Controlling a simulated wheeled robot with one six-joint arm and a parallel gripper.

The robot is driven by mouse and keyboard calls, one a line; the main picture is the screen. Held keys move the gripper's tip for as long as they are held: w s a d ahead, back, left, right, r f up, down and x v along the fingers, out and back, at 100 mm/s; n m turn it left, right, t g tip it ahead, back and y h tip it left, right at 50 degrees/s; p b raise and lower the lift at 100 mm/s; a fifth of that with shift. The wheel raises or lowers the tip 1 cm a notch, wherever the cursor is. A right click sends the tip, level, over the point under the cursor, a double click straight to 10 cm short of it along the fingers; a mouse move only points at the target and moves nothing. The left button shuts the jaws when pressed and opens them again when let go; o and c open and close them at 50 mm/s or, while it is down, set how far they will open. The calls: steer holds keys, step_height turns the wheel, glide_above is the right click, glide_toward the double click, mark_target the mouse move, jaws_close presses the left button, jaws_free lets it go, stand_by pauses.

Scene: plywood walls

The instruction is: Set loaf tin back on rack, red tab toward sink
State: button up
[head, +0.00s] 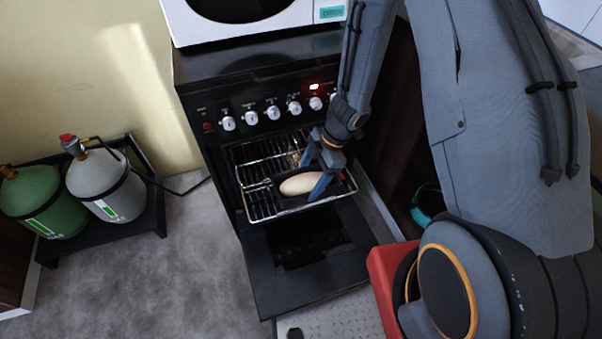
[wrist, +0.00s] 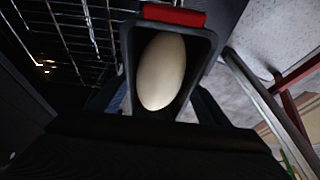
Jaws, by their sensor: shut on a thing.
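The dark loaf tin (head: 343,187) with a pale loaf (head: 297,184) in it is at the right side of the pulled-out wire rack (head: 258,205) in the head view. My gripper (head: 320,172) is shut on the tin, its blue fingers reaching down at it. I cannot tell whether the tin rests on the rack or hangs just above it. In the wrist view the tin (wrist: 211,48) holds the loaf (wrist: 161,72), and its red tab (wrist: 174,15) is on the end at the top of the picture. The tab does not show clearly in the head view. No sink is recognisable.
The oven (head: 268,113) has its door (head: 305,265) folded down below the rack. A white appliance (head: 250,28) stands on top. Two gas cylinders (head: 105,185) in a dark frame stand at left. A red thing (head: 385,285) is at lower right. The grey floor (head: 190,260) left of the door is clear.

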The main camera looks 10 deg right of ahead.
mark_target(301, 175)
steer(key=w+a, duration=0.1)
steer(key=w, duration=0.6)
steer(key=shift+s+a+f+p, duration=0.15)
steer(key=shift+f+p, duration=0.25)
steer(key=shift+f, duration=1.2)
steer(key=shift+s+a+f+p, duration=0.15)
steer(key=shift+f+p, duration=0.25)
steer(key=shift+f, duration=1.15)
steer(key=shift+w+f, duration=0.25)
steer(key=shift+f, duration=0.1)
steer(key=shift+f, duration=0.1)
steer(key=o, duration=1.2)
steer(key=shift+d, duration=0.1)
steer(key=v, duration=1.2)
steer(key=shift+b, duration=0.4)
